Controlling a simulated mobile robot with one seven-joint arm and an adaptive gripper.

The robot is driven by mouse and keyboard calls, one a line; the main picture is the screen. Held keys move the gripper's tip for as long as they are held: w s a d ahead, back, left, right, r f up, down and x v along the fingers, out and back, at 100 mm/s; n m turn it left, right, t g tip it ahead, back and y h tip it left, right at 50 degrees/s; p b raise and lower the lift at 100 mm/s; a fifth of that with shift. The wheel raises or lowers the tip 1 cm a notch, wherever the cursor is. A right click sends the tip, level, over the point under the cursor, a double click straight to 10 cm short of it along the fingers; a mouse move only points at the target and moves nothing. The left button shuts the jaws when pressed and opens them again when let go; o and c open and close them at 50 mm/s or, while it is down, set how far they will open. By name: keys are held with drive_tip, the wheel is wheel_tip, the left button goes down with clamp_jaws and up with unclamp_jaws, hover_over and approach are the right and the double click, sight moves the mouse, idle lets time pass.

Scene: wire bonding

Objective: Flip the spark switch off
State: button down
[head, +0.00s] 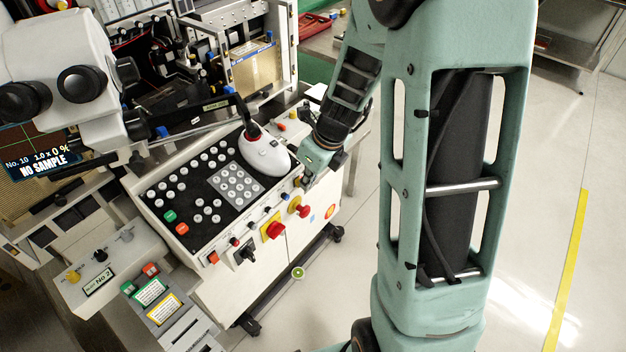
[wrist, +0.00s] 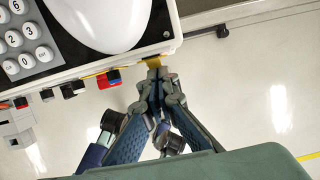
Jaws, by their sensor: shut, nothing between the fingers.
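The machine's control console (head: 150,185) has a row of switches and knobs along its front edge. No label reading "spark" is legible, so I cannot tell which one is the spark switch. My gripper (head: 303,182) is shut and empty at the right end of this front edge. In the wrist view its closed fingertips (wrist: 154,72) are at a small yellowish part (wrist: 153,61) on the console edge; I cannot tell whether they touch it. The tips partly hide that part. Red and black knobs (wrist: 109,78) sit left of the fingertips.
A white mouse-shaped device (head: 265,155) lies on the console top beside a number keypad (head: 236,184). Below the edge, a red knob on a yellow plate (head: 274,230) and another red-and-yellow knob (head: 299,207) stick out. Open floor (head: 335,280) lies to the right.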

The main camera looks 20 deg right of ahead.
drive_tip(key=shift+f, duration=0.1)
drive_tip(key=b, duration=0.3)
drive_tip(key=shift+w+f+t, duration=0.15)
drive_tip(key=shift+f+t, duration=0.15)
drive_tip(key=shift+f, duration=0.1)
drive_tip(key=shift+r+y, duration=0.2)
drive_tip(key=shift+y, duration=0.1)
drive_tip(key=shift+a+r, duration=0.1)
drive_tip(key=shift+r+p, duration=0.85)
drive_tip(key=shift+p, duration=0.05)
